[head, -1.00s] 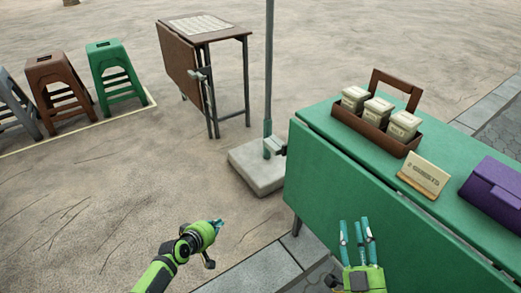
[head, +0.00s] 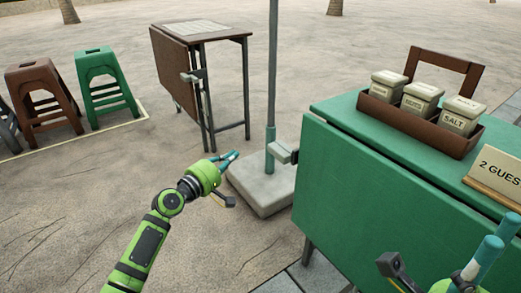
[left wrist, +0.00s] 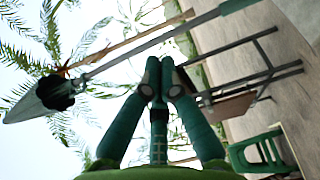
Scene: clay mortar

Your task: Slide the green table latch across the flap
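The green table (head: 375,190) stands at right, its green flap hanging down on the near side. A small grey fitting (head: 284,152) sits at the table's left end, beside the pole. It may be the latch, but I cannot tell for sure. My left gripper (head: 230,157) is left of the pole and apart from the table. Its teal fingertips come together with nothing between them, as the left wrist view (left wrist: 160,75) shows. My right gripper (head: 500,230) is at the lower right in front of the flap, partly cut off, its fingers apart and empty.
A grey pole (head: 272,80) rises from a pale block base (head: 262,185) between my left gripper and the table. A caddy (head: 410,118) of jars and a guest sign (head: 495,175) are on the table. A brown folding table (head: 175,70) and stools (head: 105,80) stand behind.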

